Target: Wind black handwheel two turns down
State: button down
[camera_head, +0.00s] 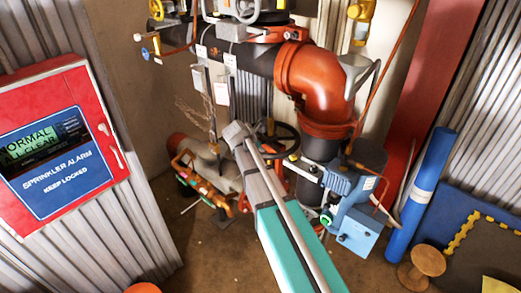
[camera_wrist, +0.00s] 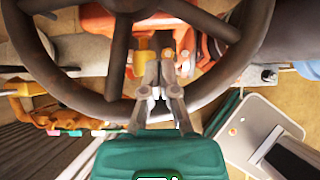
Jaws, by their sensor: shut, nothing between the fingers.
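The black handwheel (camera_wrist: 62,82) fills the upper part of the wrist view, with its hub at the top edge and spokes running out to the rim. My gripper (camera_wrist: 166,62) is shut and empty. Its fingers lie across the near rim, with the tips in the gap between spokes; I cannot tell whether they touch the wheel. In the head view, part of the handwheel (camera_head: 294,137) shows behind my arm, below the orange elbow pipe. The gripper fingers cannot be made out there.
The orange elbow pipe (camera_head: 305,78) stands close above the wheel. A blue device (camera_head: 357,222) is to its right, and low pipework (camera_head: 205,180) to its left. A red sprinkler alarm cabinet (camera_head: 60,140) is at left. A blue roll (camera_head: 422,195) and wooden spool (camera_head: 427,262) are at right.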

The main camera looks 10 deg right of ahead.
jog(key=w+a, duration=0.2)
jog(key=w, duration=1)
jog(key=shift+p, duration=0.3)
jog(key=shift+s+a+r, duration=0.1)
jog(key=shift+s, duration=0.2)
notch_tip(320, 180, up, 5)
jog(key=p, duration=0.5)
